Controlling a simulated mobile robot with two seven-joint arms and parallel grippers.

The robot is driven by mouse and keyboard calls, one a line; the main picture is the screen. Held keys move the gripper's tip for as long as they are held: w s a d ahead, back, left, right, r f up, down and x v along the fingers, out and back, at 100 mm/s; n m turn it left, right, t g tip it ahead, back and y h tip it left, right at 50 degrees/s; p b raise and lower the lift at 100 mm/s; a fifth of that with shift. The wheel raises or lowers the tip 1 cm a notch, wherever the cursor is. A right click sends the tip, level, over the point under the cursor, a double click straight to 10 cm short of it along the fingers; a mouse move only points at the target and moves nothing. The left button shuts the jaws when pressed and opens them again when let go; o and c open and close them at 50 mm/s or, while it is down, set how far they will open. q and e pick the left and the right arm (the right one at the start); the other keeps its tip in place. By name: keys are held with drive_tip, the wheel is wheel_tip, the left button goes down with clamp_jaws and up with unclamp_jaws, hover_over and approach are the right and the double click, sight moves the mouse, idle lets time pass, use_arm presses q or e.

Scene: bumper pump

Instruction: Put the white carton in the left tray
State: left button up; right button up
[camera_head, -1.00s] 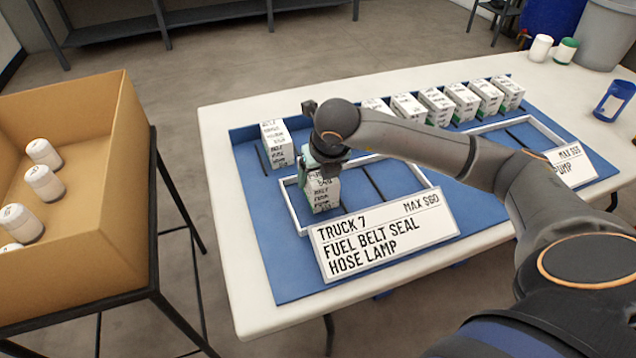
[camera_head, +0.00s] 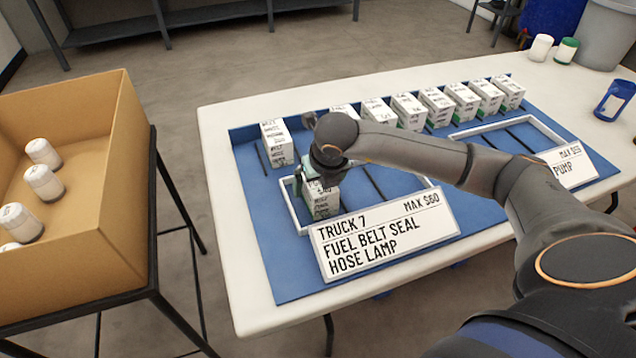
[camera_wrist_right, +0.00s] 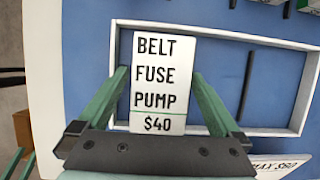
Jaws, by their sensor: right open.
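A white carton (camera_head: 322,204) stands upright inside the left tray (camera_head: 291,207), in its left compartment. In the right wrist view, the carton (camera_wrist_right: 160,85) shows its top label "BELT FUSE PUMP $40". My right gripper (camera_head: 318,176) is just above it, with its two green fingers on either side of the carton. In the wrist view, the right gripper (camera_wrist_right: 160,74) is open, with gaps between fingers and carton. The tray's white rim (camera_wrist_right: 215,32) surrounds the carton.
A sign (camera_head: 385,232) reading "TRUCK 7, MAX $60" stands in front of the tray. Another white carton (camera_head: 277,143) stands behind it, and several more (camera_head: 438,106) line the mat's back edge. A second tray (camera_head: 545,122) is at right. A cardboard box (camera_head: 120,165) stands at left.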

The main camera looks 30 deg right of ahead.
drive_tip(key=shift+r, duration=0.1)
drive_tip(key=shift+r, duration=0.25)
drive_tip(key=p+v, duration=0.1)
drive_tip(key=v, duration=1)
drive_tip(key=shift+s+a+r, duration=0.1)
drive_tip(key=shift+s+r, duration=0.15)
